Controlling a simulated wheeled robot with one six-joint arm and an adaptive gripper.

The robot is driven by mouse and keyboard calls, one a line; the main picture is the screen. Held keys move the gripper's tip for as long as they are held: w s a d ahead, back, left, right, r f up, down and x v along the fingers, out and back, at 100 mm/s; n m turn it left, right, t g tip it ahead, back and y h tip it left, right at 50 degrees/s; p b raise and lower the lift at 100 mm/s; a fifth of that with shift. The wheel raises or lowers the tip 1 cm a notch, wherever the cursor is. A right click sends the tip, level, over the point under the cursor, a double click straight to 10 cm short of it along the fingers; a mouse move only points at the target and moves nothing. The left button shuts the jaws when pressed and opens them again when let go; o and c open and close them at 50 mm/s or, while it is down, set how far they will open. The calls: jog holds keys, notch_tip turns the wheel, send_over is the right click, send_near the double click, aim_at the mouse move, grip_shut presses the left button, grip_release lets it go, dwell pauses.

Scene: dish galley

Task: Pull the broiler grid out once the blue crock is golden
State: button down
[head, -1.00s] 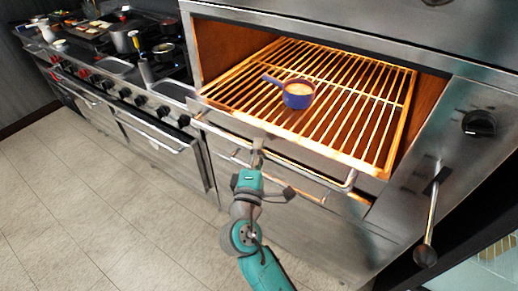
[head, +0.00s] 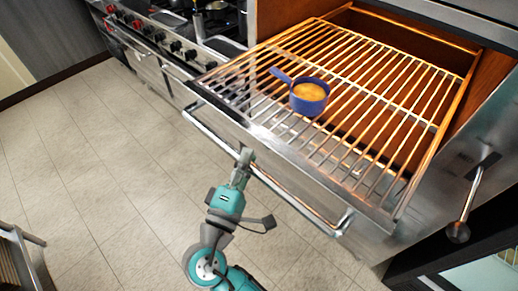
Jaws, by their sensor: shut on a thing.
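The broiler grid (head: 275,138) stands out from the broiler opening, its bars running front to back and lit orange toward the back. The blue crock (head: 309,103) sits upright on the grid, left of its middle, with its short handle pointing to the upper left. Its top surface is golden. A long metal bar handle (head: 300,208) runs along the grid's front. My gripper (head: 245,158) is shut on this bar, left of its middle. The fingertips are small and partly hidden at the bar.
A lever with a dark knob (head: 458,231) hangs on the steel panel at the right. A stove range with red and dark knobs (head: 160,36) stands at the upper left. A rack-like thing (head: 20,262) shows at the lower left edge. The tiled floor (head: 110,160) between is clear.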

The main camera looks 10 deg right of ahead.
jog(key=shift+s+a, duration=0.3)
jog(key=shift+a, duration=0.1)
jog(key=c, duration=1)
grip_release()
jog(key=v, duration=1.2)
jog(key=shift+d+f, duration=0.1)
